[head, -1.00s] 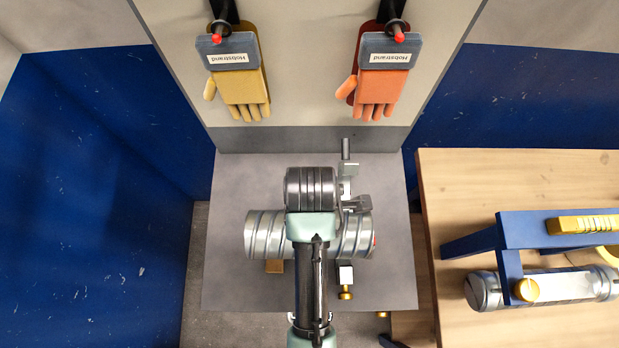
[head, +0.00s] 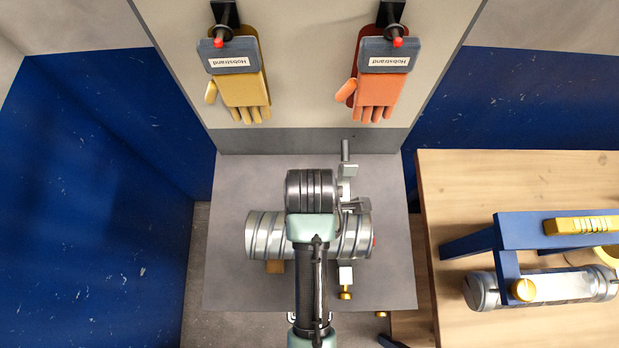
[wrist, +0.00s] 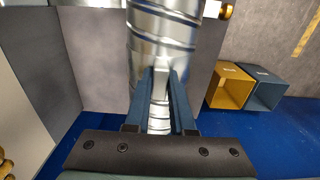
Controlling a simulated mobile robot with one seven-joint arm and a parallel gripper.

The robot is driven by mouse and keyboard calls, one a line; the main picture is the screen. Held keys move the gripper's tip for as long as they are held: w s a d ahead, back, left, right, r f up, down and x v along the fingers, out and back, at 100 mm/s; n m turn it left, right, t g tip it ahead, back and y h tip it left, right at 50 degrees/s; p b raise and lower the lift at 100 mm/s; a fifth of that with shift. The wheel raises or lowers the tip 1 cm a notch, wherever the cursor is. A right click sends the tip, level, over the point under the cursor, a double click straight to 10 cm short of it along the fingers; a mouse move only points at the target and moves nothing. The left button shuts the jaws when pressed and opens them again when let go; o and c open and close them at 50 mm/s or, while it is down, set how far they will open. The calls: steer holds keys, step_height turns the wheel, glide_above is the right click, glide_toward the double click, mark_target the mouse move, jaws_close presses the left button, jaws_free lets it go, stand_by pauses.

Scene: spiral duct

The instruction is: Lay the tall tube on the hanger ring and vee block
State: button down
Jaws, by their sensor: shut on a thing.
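The tube (head: 265,235) is silver with spiral seams and lies about level across the grey surface in the head view, with a red mark at its right end. In the wrist view the tube (wrist: 165,35) runs from the top edge down between the fingers. My gripper (wrist: 163,75) is shut on it. In the head view my arm covers the tube's middle and the grip. A small brown block, seemingly the vee block (head: 274,267), shows below the tube's left part. Metal bracket parts, perhaps the hanger ring's stand (head: 346,275), show by its right part. Contact with either support cannot be made out.
A grey panel with a yellow glove (head: 243,90) and an orange glove (head: 379,90) stands behind. Blue walls flank the grey stand (head: 230,290).

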steer(key=shift+r+p, duration=0.1)
steer(key=shift+p, duration=0.3)
steer(key=shift+f+b, duration=1.55)
steer(key=shift+f, duration=1.6)
steer(key=c, duration=0.7)
jaws_free()
